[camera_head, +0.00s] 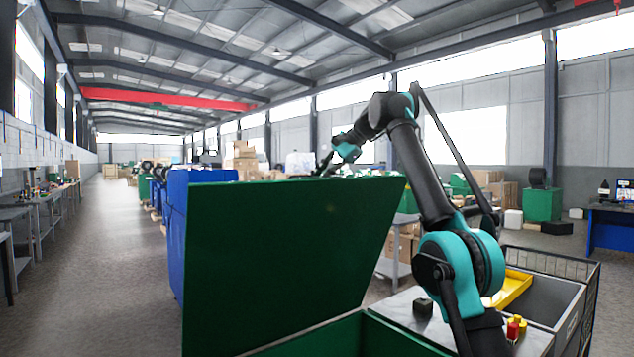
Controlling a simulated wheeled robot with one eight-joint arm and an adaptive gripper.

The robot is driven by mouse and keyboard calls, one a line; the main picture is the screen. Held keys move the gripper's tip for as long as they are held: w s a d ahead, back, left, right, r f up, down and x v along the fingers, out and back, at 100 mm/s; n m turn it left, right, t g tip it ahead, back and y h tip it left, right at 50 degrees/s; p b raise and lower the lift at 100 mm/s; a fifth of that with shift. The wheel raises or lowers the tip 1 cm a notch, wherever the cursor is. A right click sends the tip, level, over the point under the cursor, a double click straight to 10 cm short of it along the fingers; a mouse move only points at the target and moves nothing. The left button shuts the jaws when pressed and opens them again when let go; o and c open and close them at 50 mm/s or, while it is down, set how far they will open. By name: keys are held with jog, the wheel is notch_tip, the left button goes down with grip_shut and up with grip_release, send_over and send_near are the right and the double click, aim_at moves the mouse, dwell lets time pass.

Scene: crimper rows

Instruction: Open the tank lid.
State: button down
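The green tank lid (290,250) stands raised, close to upright, and fills the middle of the head view. Below it, the rim of the green tank (375,337) shows at the bottom edge of the picture. The tank's inside is mostly out of frame. My arm comes up from the lower right and bends over. My gripper (324,167) is small in the view, just above the lid's top edge. Its fingers are dark and partly hidden by the lid. I cannot tell whether they touch the lid or are open or shut.
A grey worktop (405,308) lies right of the tank, with a small dark block (422,308) and red and yellow pieces (515,328). A wire basket (560,265) stands farther right. Blue cabinets (176,205) stand behind the lid. The aisle floor (105,240) at left is clear.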

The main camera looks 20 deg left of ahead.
jog(key=shift+w, duration=0.15)
jog(key=c, duration=1.8)
grip_release()
